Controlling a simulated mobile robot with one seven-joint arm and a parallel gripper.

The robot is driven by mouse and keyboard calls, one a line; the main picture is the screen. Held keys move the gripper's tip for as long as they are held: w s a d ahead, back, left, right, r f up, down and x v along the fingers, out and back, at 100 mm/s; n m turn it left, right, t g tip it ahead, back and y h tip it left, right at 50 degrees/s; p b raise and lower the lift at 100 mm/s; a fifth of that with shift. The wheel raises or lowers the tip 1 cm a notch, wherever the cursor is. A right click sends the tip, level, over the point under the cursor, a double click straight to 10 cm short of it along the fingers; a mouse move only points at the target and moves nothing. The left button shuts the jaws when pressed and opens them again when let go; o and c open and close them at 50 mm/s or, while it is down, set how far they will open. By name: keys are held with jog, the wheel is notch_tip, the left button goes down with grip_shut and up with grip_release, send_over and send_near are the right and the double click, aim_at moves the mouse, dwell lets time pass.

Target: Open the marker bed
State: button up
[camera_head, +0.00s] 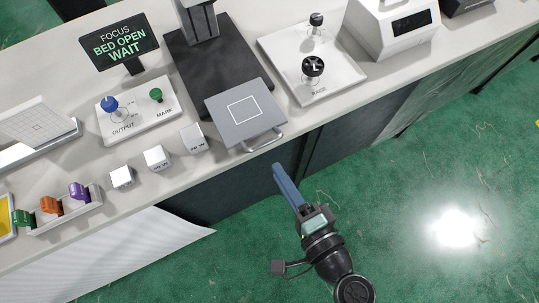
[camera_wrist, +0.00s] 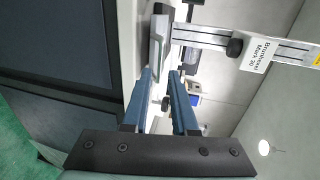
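The marker bed (camera_head: 245,108) is a grey square plate with a white square outline, reaching past the counter's front edge below the black marker base. A pale bar handle (camera_head: 264,141) runs along its front side. A screen (camera_head: 120,43) behind reads "FOCUS BED OPEN WAIT". My gripper (camera_head: 281,172) is in front of the counter, a little below and right of the handle, apart from it in the picture. Its two blue fingers show a gap with nothing held in the wrist view (camera_wrist: 165,75). A pale edge-on piece there (camera_wrist: 159,40) lies beyond the fingertips, apparently the bed.
The marker column (camera_head: 198,20) stands behind the bed. A button panel (camera_head: 137,110) and several small white blocks (camera_head: 157,158) are to the left. A white panel with black knobs (camera_head: 312,68) is to the right. The green floor before the counter is clear.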

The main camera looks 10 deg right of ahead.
jog(key=shift+v, duration=2.15)
